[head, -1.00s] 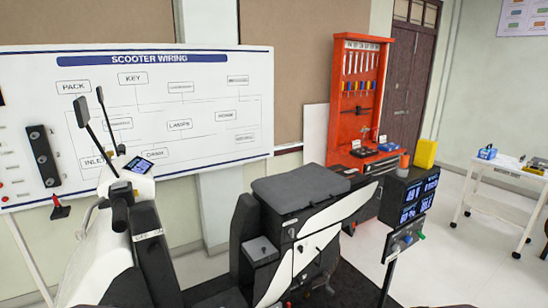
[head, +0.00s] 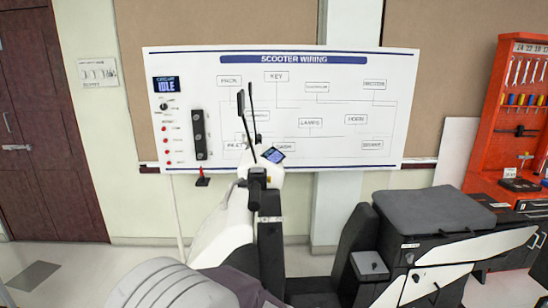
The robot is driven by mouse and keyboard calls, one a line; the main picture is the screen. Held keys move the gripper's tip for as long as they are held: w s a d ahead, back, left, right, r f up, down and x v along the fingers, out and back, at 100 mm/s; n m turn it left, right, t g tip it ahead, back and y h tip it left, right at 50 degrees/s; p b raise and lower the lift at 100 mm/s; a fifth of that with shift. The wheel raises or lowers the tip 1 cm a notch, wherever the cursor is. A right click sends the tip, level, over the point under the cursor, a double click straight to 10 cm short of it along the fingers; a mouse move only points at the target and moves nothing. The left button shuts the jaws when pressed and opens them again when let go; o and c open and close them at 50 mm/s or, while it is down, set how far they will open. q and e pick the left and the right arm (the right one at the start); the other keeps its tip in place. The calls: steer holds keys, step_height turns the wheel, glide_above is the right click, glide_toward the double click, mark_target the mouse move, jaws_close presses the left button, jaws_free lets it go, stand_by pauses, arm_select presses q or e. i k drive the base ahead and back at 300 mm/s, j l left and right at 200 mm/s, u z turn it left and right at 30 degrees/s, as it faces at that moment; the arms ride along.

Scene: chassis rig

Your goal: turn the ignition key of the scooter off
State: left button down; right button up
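The scooter (head: 222,232) stands in front of the wiring board, with a white front body and dark handlebar parts (head: 257,180). Its small lit dash screen (head: 272,155) faces up near the top of the front column. Two thin dark mirror stalks (head: 250,110) rise above the handlebar. I cannot make out the ignition key in this view; it is hidden or too small to tell. Neither of my grippers shows in the head view.
The scooter wiring board (head: 310,85) stands behind, with a small screen reading IDLE (head: 166,85) at its left. A grey-topped box seat section (head: 432,210) is at the right, and an orange tool rack (head: 505,110) beyond it. Open floor (head: 75,265) lies at the left.

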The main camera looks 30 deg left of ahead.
mark_target(272, 232)
steer(key=i+u, duration=0.1)
steer(key=u, duration=0.55)
steer(key=i+u, duration=0.15)
steer(key=u, duration=0.2)
